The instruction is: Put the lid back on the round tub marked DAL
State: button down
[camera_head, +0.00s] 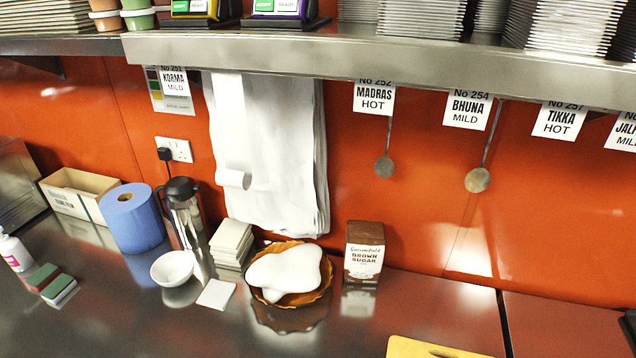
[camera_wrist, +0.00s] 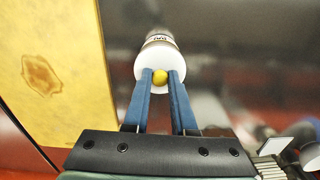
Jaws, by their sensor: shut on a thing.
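In the wrist view my gripper (camera_wrist: 160,78) has its two blue fingers closed on the yellow knob (camera_wrist: 160,77) of a white round lid (camera_wrist: 173,60). Directly behind the lid is a pale round tub (camera_wrist: 157,33) with a brownish band and small dark lettering, which looks like DAL but is too small to read surely. The lid overlaps the tub in this view. I cannot tell whether it sits on the rim or is held just off it. The tub, lid and my gripper do not show in the head view.
A yellow board (camera_wrist: 60,60) with a brown stain lies left of the tub; its edge shows in the head view (camera_head: 425,348). A brown sugar box (camera_head: 364,253), a basket (camera_head: 264,299), a white bowl (camera_head: 172,268) and a blue roll (camera_head: 132,218) stand along the back.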

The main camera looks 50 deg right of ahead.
jog(key=c, duration=0.7)
grip_release()
jog(key=shift+o, duration=0.4)
jog(key=o, duration=0.4)
jog(key=shift+o, duration=0.2)
notch_tip(320, 180, up, 5)
jog(key=p, duration=0.5)
jog(key=shift+r+p, duration=0.65)
jog(key=shift+r, duration=0.35)
